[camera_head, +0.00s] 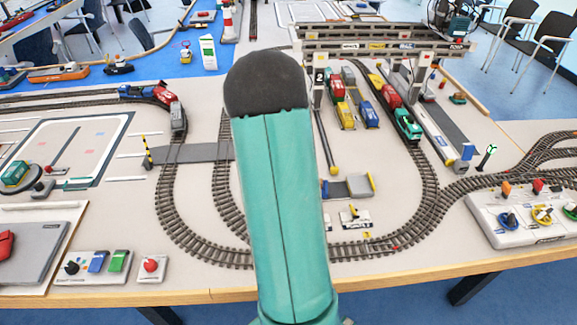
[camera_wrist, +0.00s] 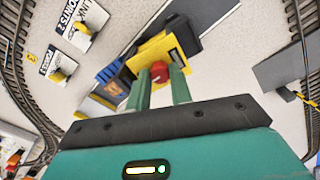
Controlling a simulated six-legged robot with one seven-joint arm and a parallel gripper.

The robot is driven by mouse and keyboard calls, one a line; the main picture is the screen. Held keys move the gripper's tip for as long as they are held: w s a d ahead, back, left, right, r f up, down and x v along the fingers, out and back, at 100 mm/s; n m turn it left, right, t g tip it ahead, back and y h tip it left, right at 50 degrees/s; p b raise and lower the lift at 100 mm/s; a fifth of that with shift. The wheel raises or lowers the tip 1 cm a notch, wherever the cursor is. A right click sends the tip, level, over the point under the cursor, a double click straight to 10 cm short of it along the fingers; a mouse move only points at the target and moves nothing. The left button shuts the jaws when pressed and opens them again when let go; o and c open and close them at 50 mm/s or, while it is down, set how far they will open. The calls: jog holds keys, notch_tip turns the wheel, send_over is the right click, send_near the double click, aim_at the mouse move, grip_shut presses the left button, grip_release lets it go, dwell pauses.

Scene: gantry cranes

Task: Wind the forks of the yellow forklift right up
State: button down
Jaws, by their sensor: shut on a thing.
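The yellow forklift (camera_wrist: 150,50) shows in the wrist view, just beyond my fingertips, with black parts on its right side. A red knob (camera_wrist: 159,68) on its near side sits between the two teal fingers of my gripper (camera_wrist: 160,79). The fingers are shut on the knob. The forks cannot be made out clearly, so I cannot tell their height. In the head view my own arm covers the middle of the table, and I cannot make out the forklift or my fingertips there.
A blue block (camera_wrist: 109,73) lies left of the forklift. White labelled blocks (camera_wrist: 80,22) stand at the upper left. A grey slab (camera_wrist: 285,68) lies to the right. Curved rail track (camera_head: 175,220) runs around the area. A gantry crane (camera_head: 385,45) stands behind.

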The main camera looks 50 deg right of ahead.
dwell(0.3)
jog(key=c, duration=1.2)
grip_release()
jog(key=shift+c, duration=0.2)
notch_tip(320, 180, up, 14)
jog(key=shift+f, duration=0.1)
